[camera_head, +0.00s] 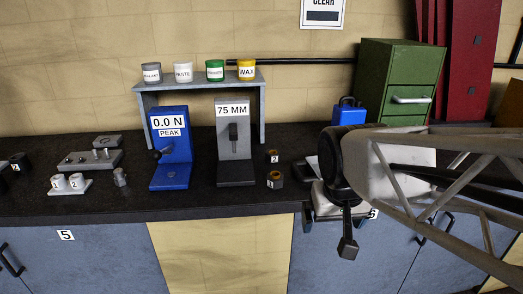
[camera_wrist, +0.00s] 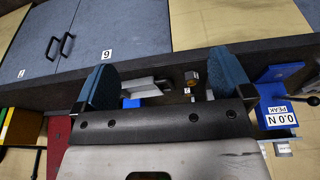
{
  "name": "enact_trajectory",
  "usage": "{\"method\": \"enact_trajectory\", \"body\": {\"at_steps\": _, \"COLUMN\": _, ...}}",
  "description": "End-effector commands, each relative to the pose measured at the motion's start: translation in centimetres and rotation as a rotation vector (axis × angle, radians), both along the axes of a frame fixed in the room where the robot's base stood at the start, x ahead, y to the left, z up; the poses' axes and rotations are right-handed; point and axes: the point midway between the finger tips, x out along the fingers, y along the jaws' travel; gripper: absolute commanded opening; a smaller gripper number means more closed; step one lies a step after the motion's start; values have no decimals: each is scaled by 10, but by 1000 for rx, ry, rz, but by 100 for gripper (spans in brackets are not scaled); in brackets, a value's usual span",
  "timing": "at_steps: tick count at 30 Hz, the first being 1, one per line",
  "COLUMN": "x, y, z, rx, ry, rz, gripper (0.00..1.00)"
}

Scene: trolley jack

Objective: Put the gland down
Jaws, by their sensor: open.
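Two small dark fittings with brass-coloured parts, tagged 2 (camera_head: 273,157) and 1 (camera_head: 275,180), stand on the dark bench right of the grey 75 MM stand. One may be the gland; I cannot tell which. My gripper (camera_head: 347,246) hangs in front of the bench edge, right of both fittings. In the wrist view, its two blue fingers (camera_wrist: 160,75) are wide apart with nothing held between them. A brass-coloured fitting (camera_wrist: 191,77) shows beyond them, near the right finger, apart from it. A grey metal part (camera_wrist: 147,85) also shows beyond the fingers, partly hidden.
The blue 0.0 N stand (camera_head: 171,150) and the grey 75 MM stand (camera_head: 234,145) are left of the fittings. A shelf (camera_head: 200,83) with several tubs is behind. A green drawer cabinet (camera_head: 390,75) and blue case (camera_head: 347,112) are at back right.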

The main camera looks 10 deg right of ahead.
Motion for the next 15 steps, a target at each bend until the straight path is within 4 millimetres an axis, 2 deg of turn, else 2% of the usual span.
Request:
{"method": "enact_trajectory", "body": {"at_steps": 1, "x": 16, "y": 0, "z": 3, "rx": -2, "ry": -3, "rz": -5, "gripper": 98}}
{"method": "enact_trajectory", "body": {"at_steps": 7, "x": 75, "y": -1, "z": 12, "rx": -13, "ry": -32, "rz": -26, "gripper": 98}}
{"method": "enact_trajectory", "body": {"at_steps": 15, "x": 158, "y": 0, "z": 15, "rx": -24, "ry": -69, "rz": -55, "gripper": 98}}
